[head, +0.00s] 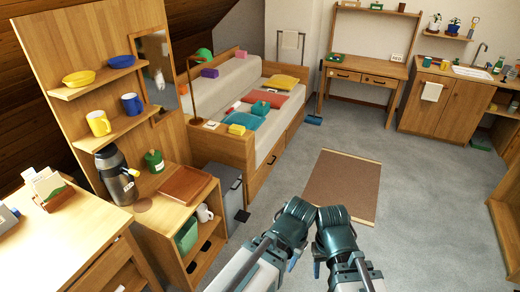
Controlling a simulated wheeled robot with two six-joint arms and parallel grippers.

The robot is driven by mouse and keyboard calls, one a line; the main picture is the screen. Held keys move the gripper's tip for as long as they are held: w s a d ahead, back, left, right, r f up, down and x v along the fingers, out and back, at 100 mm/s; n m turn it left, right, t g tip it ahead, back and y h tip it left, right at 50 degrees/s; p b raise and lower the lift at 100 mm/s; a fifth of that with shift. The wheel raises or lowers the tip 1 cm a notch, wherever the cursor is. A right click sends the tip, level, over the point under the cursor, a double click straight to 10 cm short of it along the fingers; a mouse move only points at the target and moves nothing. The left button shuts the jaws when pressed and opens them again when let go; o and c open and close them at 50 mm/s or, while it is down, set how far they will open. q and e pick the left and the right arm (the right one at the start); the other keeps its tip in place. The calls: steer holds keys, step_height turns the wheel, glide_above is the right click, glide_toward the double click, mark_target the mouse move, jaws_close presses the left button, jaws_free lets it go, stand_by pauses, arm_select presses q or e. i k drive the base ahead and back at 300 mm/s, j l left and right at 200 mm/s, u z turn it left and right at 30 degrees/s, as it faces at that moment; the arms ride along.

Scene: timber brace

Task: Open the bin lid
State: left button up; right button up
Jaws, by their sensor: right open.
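The bin (226,193) is a grey box on the floor, close beside the right end of the low wooden cabinet. Its lid (219,173) looks shut and lies flat on top. A small dark pedal (243,215) shows low at its front. My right gripper (318,267) is at the bottom middle, open and empty, right of the bin and well apart from it. My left gripper (293,262) is beside it, mostly hidden by its own arm, so its jaws are unclear. Neither touches the bin.
The low cabinet (206,222) holds a brown tray (185,184), a flask (116,172) and a green jar (154,161). The bed (262,165) stands behind the bin. Grey floor and a brown rug (342,185) lie clear to the right.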

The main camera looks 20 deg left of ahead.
mark_target(229, 177)
steer(key=i+u, duration=0.1)
steer(key=i, duration=0.4)
steer(key=i+l+u, duration=0.15)
steer(key=i, duration=0.35)
steer(key=i+l+u, duration=0.1)
steer(key=i, duration=0.4)
